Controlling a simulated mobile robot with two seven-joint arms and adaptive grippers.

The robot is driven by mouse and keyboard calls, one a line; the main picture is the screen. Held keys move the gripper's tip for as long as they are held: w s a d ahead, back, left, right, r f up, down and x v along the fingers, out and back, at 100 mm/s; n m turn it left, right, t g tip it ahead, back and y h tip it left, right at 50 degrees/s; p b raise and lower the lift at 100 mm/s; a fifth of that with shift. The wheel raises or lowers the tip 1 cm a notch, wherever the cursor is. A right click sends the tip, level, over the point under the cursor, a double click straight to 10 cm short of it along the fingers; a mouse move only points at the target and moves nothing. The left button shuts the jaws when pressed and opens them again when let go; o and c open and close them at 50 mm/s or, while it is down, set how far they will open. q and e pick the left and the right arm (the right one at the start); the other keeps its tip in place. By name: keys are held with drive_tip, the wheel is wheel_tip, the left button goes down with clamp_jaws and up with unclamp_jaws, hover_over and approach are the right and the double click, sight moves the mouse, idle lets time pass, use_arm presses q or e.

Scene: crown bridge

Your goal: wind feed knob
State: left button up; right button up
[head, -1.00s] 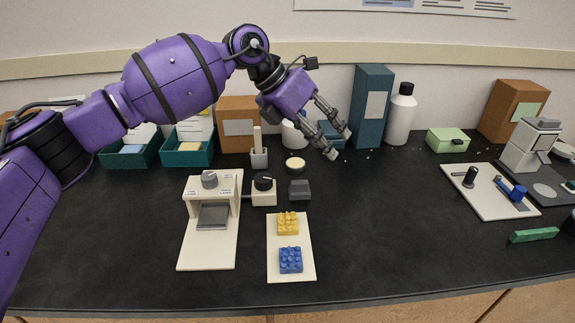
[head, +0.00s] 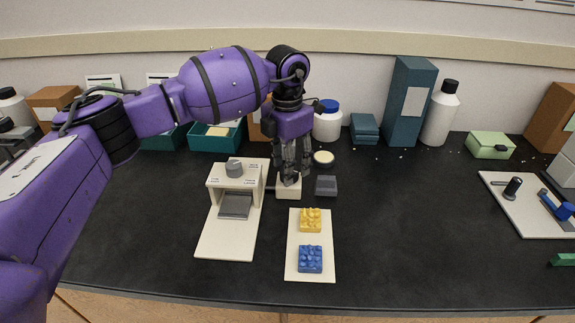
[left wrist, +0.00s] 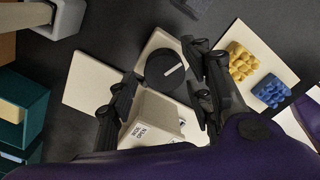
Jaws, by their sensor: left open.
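The black knob (left wrist: 165,69) with a white pointer line sits on a small white block (head: 289,191). In the left wrist view it lies between the fingers of my open left gripper (left wrist: 162,75); I cannot tell whether they touch it. A labelled white face (left wrist: 150,125) shows below the black knob in the wrist view.
A dark grey block (head: 326,186) and a cream-topped round item (head: 323,157) stand close right of the gripper. A white board (head: 311,234) with yellow and blue bricks lies in front. Boxes and bottles line the back.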

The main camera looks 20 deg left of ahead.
use_arm(q)
drive_tip(key=shift+f, duration=0.3)
drive_tip(key=c, duration=1.1)
